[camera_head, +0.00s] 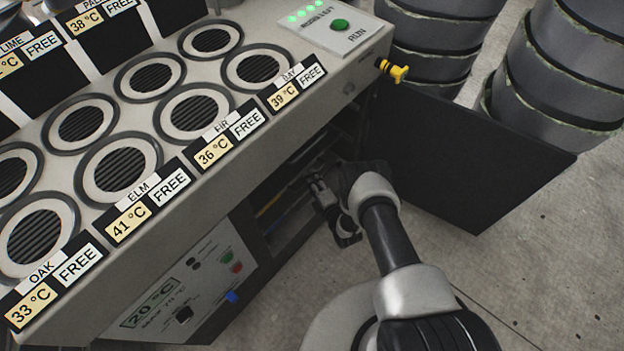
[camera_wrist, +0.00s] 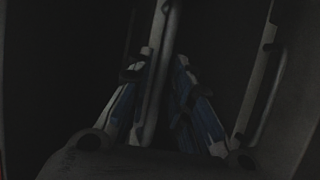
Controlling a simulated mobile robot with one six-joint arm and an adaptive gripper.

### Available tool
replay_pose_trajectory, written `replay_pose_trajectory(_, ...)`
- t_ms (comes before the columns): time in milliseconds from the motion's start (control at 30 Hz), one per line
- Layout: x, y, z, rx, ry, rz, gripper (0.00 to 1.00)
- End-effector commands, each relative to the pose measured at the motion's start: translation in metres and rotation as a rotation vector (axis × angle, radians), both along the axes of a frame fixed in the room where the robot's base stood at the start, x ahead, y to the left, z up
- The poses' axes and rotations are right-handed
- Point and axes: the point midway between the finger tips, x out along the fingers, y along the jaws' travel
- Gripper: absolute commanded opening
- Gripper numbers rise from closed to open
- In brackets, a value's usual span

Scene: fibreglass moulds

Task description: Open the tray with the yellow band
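My gripper (camera_head: 322,192) is at the open front of the cabinet (camera_head: 225,165), at the dark compartment under the white top. A thin yellow band (camera_head: 269,206) shows inside, left of my gripper; the tray bearing it is mostly in shadow. In the dark wrist view, the two fingers of my gripper (camera_wrist: 166,62) stand apart. A grey bar (camera_wrist: 159,75), perhaps a tray handle, runs between them, closer to the left finger. Some space shows on its right, and I cannot tell whether either finger touches it.
A dark door (camera_head: 470,150) stands swung open right of the compartment. A yellow knob (camera_head: 393,71) juts from the cabinet's upper right corner. A control panel (camera_head: 185,285) is at lower left. Stacked grey drums (camera_head: 555,75) stand behind the door. Floor is clear at lower right.

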Motion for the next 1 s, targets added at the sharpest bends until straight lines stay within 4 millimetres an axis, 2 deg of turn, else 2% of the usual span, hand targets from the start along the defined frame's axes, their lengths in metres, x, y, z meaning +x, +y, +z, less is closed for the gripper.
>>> replay_pose_trajectory(233, 0.000, 0.000, 0.000, 0.000, 0.000, 0.000, 0.00)
replay_pose_trajectory(800, -0.001, -0.001, 0.000, 0.000, 0.001, 0.000, 0.00)
replay_pose_trajectory(1000, -0.008, -0.011, 0.000, 0.000, 0.003, -0.003, 0.00)
